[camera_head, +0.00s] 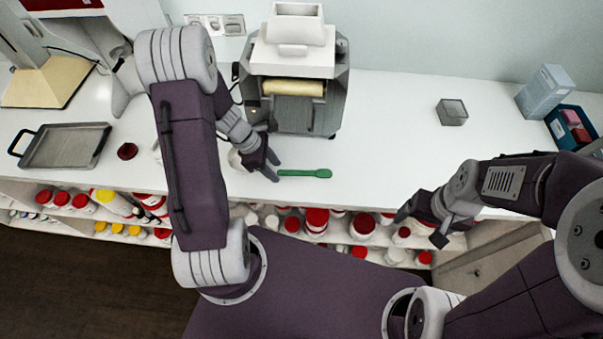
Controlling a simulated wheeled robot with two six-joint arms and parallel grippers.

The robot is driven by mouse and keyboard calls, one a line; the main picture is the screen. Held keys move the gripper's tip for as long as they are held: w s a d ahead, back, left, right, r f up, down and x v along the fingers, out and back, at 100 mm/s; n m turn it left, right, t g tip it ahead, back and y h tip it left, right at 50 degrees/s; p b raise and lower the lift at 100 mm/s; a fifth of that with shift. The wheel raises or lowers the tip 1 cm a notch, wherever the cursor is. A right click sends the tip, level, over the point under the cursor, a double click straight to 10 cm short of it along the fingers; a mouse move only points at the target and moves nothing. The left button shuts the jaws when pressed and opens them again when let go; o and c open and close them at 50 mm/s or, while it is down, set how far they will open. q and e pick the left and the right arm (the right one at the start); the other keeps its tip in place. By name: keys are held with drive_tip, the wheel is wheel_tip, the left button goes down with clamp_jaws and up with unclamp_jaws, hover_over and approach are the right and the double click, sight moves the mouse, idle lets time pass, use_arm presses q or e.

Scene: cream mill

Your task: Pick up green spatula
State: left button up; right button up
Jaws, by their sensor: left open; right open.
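The green spatula (305,173) lies flat on the white counter, in front of the grey machine. Its wider end points right and its thin end points left. My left gripper (275,171) is open at the thin left end of the spatula, very close to it. I cannot tell whether its fingers touch the spatula. My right gripper (418,226) is open and empty, in front of the counter's front edge, to the right of and nearer than the spatula.
A grey and white machine (293,75) stands behind the spatula. A metal tray (65,146) is at the left and a small grey box (452,112) at the right. Jars with red lids (317,217) fill the shelf below.

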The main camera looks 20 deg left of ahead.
use_arm(q)
drive_tip(key=shift+w+f, duration=0.1)
drive_tip(key=shift+f, duration=0.2)
drive_tip(key=shift+d, duration=0.2)
drive_tip(key=shift+r, duration=0.1)
clamp_jaws()
